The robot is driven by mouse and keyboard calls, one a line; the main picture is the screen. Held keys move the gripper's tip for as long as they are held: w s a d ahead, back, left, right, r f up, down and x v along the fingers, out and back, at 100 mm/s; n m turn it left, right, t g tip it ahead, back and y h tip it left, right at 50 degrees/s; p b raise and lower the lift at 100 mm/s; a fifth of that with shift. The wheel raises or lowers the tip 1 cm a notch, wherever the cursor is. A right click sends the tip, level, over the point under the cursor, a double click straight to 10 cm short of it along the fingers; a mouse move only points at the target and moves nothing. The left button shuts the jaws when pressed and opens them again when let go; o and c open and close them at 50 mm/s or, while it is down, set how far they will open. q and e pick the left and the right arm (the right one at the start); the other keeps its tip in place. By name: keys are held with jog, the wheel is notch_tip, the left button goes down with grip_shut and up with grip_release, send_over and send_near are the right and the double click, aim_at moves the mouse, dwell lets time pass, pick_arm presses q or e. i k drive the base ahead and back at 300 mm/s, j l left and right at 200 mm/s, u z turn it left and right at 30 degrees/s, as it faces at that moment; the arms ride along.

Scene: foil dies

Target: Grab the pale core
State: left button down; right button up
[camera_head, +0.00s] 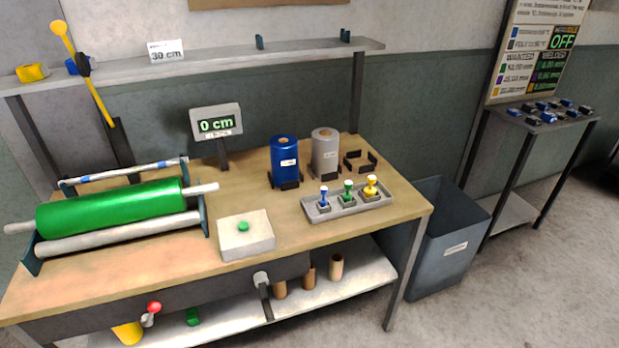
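The palest core (336,267) is a beige open tube standing upright on the lower shelf, under the front right part of the bench. Two browner cores, a middle one (309,277) and a left one (280,289), stand to its left; the bench hides their tops in part. Neither of my grippers is in view.
The wooden bench (345,225) holds a green roll (110,208) on rollers, a white box with a green button (246,236), blue and grey rolls, and a tray of handled stamps (347,203). A grey bin (447,240) stands right. The lower shelf (365,277) is clear right of the cores.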

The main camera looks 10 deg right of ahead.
aim_at(337, 259)
jog(key=i+l+u, duration=0.1)
jog(key=l, duration=0.45)
jog(key=i+l, duration=0.1)
jog(key=l, duration=0.5)
jog(key=i+l+u, duration=0.15)
jog(key=l, duration=0.4)
